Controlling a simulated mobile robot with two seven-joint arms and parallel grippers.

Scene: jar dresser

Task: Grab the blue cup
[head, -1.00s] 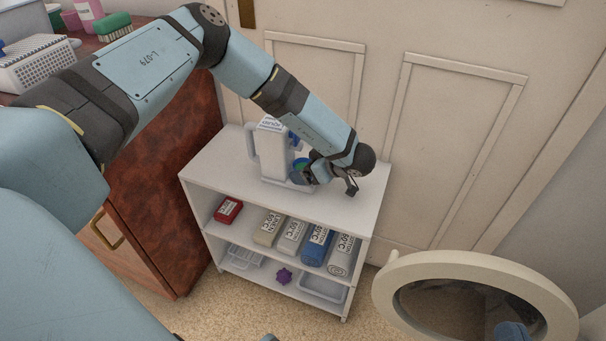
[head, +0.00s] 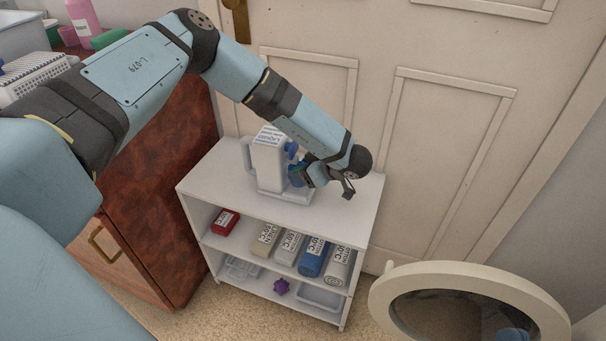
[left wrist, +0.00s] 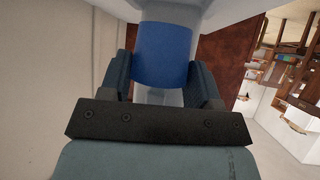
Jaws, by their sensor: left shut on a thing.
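The blue cup (left wrist: 163,55) sits between the two fingers of my left gripper (left wrist: 160,75) in the left wrist view, with a finger against each side. In the head view my left gripper (head: 300,172) is at the right side of a white detergent container (head: 268,158) on top of the white shelf unit (head: 220,180). My gripper is shut on the cup. In the head view the fingers and wrist hide most of the cup, and I cannot tell it clearly from the other blue parts there. My right gripper is not in view.
The shelves below hold a red box (head: 225,222), several rolled towels and a purple spiky object (head: 281,287). A brown cabinet (head: 160,190) stands close on the left. A round door (head: 382,305) stands open at lower right. The unit's top is clear at its right end.

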